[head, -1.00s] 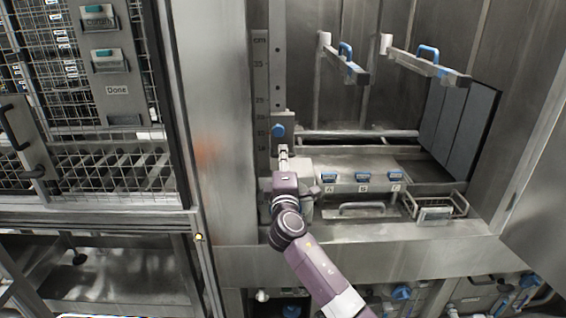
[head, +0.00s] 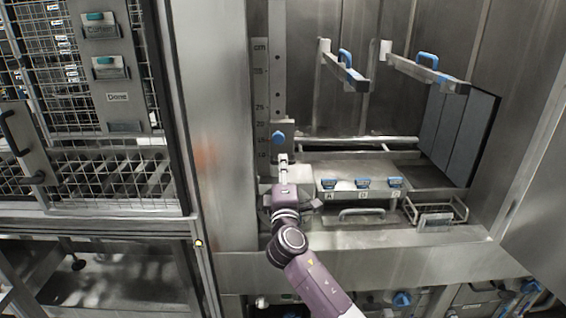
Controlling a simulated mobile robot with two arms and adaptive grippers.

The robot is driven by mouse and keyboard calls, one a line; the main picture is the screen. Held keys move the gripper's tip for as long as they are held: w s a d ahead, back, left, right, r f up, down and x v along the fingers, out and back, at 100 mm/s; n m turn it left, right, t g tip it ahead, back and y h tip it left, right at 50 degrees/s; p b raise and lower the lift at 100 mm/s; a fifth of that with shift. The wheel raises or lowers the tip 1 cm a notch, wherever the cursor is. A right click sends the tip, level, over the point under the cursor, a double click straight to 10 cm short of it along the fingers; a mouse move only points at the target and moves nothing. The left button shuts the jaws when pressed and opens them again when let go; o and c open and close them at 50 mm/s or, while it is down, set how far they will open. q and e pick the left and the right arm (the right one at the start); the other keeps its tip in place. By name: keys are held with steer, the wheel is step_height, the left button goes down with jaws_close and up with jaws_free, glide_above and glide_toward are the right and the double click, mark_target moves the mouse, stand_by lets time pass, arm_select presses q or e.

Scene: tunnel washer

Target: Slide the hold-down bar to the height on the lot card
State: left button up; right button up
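The hold-down bar appears to be the horizontal metal bar (head: 362,140) low in the steel chamber. A bracket with a blue knob (head: 278,137) sits at its left, beside the upright cm scale (head: 262,105), near the lower marks. My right gripper (head: 283,158) is just below the blue knob, in front of the bracket, and looks apart from it. Its fingers are too small to tell open from shut. My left gripper is out of view.
A shelf with several blue clips (head: 362,183) and a small wire basket (head: 436,215) lie right of my arm. A wire-mesh cabinet (head: 110,180) stands at left.

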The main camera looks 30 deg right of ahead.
steer(key=v, duration=0.9)
steer(key=shift+s+a, duration=0.2)
steer(key=shift+s, duration=0.1)
steer(key=s+a+f+g+y+b, duration=0.1)
steer(key=a+f+g+y, duration=0.2)
steer(key=f, duration=1.5)
steer(key=s+a+f+g+y+b, duration=0.1)
steer(key=a+f+g+y, duration=0.15)
steer(key=f, duration=1.55)
steer(key=s+a+f+m+g+y+b, duration=0.1)
steer(key=s+a+f+g, duration=0.1)
steer(key=s+f, duration=0.65)
steer(key=s+a+f+m+g+y, duration=0.15)
steer(key=s+f, duration=0.35)
steer(key=f, duration=0.7)
steer(key=s+a+f+m+g, duration=0.1)
steer(key=s+f, duration=0.5)
steer(key=s, duration=0.6)
steer(key=s+a+f+m+g+y+b, duration=0.1)
steer(key=s+f+m+g, duration=0.2)
steer(key=s+f, duration=0.4)
steer(key=s+a+f+m+g+y+b, duration=0.1)
steer(key=s+f, duration=0.6)
steer(key=s, duration=1)
steer(key=shift+a+m+g, duration=0.5)
steer(key=shift+m+g, duration=0.35)
steer(key=shift+g, duration=0.25)
